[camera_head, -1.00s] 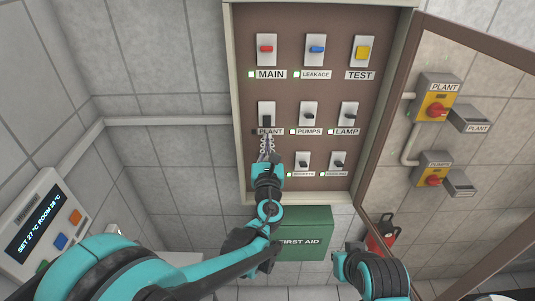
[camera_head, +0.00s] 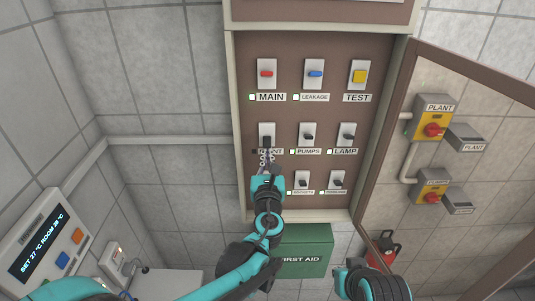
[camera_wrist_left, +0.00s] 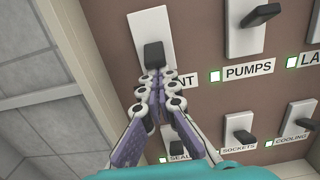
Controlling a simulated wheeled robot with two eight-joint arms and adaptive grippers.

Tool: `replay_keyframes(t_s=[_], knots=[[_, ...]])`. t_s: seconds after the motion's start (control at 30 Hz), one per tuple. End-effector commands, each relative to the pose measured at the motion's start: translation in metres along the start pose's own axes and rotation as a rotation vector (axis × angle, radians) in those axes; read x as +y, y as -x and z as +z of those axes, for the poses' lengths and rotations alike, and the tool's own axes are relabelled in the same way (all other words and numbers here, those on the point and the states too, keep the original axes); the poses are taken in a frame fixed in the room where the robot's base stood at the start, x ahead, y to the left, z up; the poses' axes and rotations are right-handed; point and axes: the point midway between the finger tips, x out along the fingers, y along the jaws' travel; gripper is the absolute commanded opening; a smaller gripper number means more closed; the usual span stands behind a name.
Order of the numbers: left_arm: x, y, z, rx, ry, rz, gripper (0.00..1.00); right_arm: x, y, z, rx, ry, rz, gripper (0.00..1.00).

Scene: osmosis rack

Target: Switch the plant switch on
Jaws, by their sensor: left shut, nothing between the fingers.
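The plant switch (camera_head: 267,130) is a pale plate with a black lever in the middle row, at the left of the brown panel. In the left wrist view, its black lever (camera_wrist_left: 154,55) sits in the lower half of the plate. My left gripper (camera_head: 267,153) is shut and empty, with its fingertips just below the lever. In the left wrist view, the fingertips (camera_wrist_left: 156,77) are close under the lever; I cannot tell whether they touch it. They partly cover the PLANT label. The lamp beside this label looks dark in the head view. My right gripper is not in view.
The pumps switch (camera_head: 308,133) and lamp switch (camera_head: 347,134) are to the right. The open cabinet door (camera_head: 390,130) stands at the right. A green first aid box (camera_head: 305,262) is underneath.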

Motion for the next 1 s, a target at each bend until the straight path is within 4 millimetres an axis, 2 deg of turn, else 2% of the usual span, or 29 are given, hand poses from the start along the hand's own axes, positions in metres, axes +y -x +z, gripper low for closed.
replay_keyframes(t_s=[0.47,0.8,1.0], knots=[[0.000,0.003,0.009,0.096,0.001,0.000,0.00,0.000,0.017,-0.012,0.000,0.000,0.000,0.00],[0.000,0.007,0.028,0.344,0.002,0.000,0.00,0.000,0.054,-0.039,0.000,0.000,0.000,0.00],[0.000,0.008,0.033,0.493,0.000,0.000,0.00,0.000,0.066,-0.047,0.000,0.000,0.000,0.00]])
